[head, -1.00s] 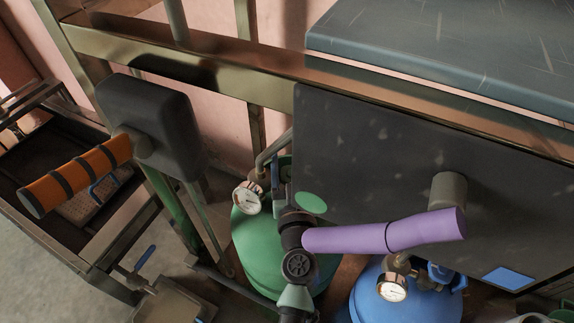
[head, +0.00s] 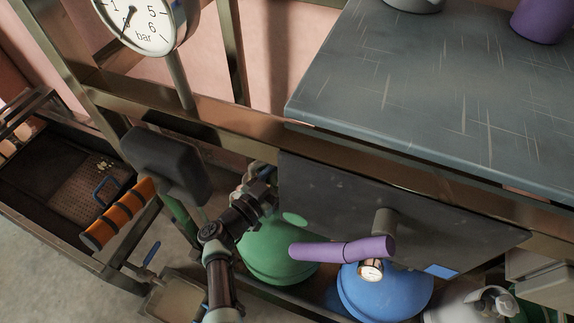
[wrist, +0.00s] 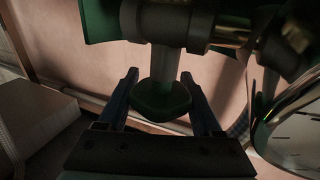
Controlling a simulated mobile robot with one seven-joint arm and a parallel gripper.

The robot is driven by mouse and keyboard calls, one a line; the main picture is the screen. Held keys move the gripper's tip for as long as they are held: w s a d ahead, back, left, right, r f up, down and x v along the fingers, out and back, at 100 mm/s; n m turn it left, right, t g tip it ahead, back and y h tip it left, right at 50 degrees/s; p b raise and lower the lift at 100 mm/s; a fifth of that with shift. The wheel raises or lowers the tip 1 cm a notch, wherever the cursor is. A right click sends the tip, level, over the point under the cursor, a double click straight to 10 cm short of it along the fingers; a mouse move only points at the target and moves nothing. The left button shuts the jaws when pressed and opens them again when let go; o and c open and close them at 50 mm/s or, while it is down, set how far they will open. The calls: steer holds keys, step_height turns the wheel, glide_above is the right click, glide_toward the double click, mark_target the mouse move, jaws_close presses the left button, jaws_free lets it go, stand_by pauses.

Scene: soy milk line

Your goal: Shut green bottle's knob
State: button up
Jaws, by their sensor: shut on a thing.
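The green bottle (head: 275,255) stands low in the middle of the head view, partly covered by my arm. Its knob (wrist: 162,103), dark green and rounded, is on a pale stem in the wrist view. My gripper (wrist: 160,84) has one finger on each side of this knob and is shut on it. In the head view my gripper (head: 264,178) is at the bottle's top, and my wrist hides the knob and most of the valve. A pressure gauge (wrist: 292,130) is close on the right in the wrist view.
A blue bottle (head: 385,292) stands right of the green one. A purple handle (head: 345,250) sticks out above them from a dark panel (head: 420,205). An orange handle (head: 118,214) juts out at left. A grey worktop (head: 440,90) lies behind.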

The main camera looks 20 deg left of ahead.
steer(key=shift+m+g+h+b, duration=0.4)
steer(key=shift+m+h, duration=0.2)
steer(key=shift+h, duration=0.3)
steer(key=shift+d+h, duration=0.15)
steer(key=shift+h, duration=0.15)
steer(key=o, duration=1.4)
steer(key=shift+c, duration=0.2)
steer(key=shift+s, duration=0.15)
steer(key=p+v, duration=0.3)
steer(key=v, duration=0.8)
steer(key=shift+s+a+r, duration=0.1)
steer(key=shift+s+a, duration=0.15)
steer(key=shift+s, duration=0.1)
steer(key=shift+s+a, duration=0.2)
steer(key=shift+s, duration=0.25)
steer(key=shift+c, duration=0.3)
